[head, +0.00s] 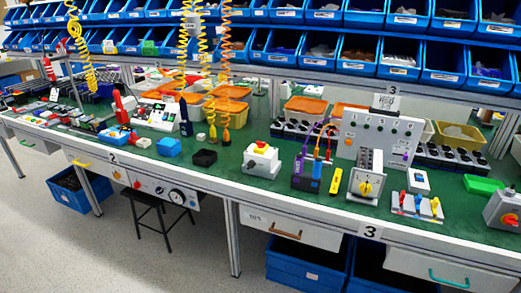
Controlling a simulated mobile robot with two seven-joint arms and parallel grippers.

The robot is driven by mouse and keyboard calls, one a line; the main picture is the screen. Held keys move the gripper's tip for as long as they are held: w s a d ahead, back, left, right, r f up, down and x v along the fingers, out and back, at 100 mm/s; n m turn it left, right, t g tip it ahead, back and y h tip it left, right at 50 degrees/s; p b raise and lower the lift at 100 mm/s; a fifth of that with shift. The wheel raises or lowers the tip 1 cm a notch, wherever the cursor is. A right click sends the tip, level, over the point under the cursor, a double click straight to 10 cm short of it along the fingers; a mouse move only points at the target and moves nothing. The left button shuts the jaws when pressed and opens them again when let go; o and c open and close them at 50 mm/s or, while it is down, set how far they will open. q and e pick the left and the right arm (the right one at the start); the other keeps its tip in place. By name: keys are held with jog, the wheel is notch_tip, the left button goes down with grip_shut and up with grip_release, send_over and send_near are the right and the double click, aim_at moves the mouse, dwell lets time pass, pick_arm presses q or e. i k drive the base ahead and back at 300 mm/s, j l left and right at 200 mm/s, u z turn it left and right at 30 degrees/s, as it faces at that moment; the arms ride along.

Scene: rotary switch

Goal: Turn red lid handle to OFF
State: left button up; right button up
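Neither of my grippers is in view. No label reading OFF is legible, so I cannot tell for sure which part is the red lid handle. A small white board with upright coloured handles (418,206) stands near the bench's front edge on the right; its left handle (402,198) is red. A grey box with a yellow rotary knob (366,187) stands left of it. Another grey box with a yellow and red rotary part (510,219) is cut off at the right edge. A white box with a red button on yellow (262,148) stands near the middle.
The long green bench (225,172) has bare patches along its front. A grey panel (380,136) stands behind the boxes. Blue bins (407,63) fill the shelves above. Yellow and orange coiled cords (226,60) hang over the bench. Drawers (290,227) and blue crates (306,270) are below.

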aim_at(262, 145)
jog(key=i+j+z, duration=0.15)
jog(key=z, duration=0.5)
jog(key=i+j+z, duration=0.15)
jog(key=j, duration=0.2)
jog(key=j+z, duration=0.2)
jog(key=j, duration=0.15)
jog(key=i+j+z, duration=0.15)
jog(key=j, duration=0.2)
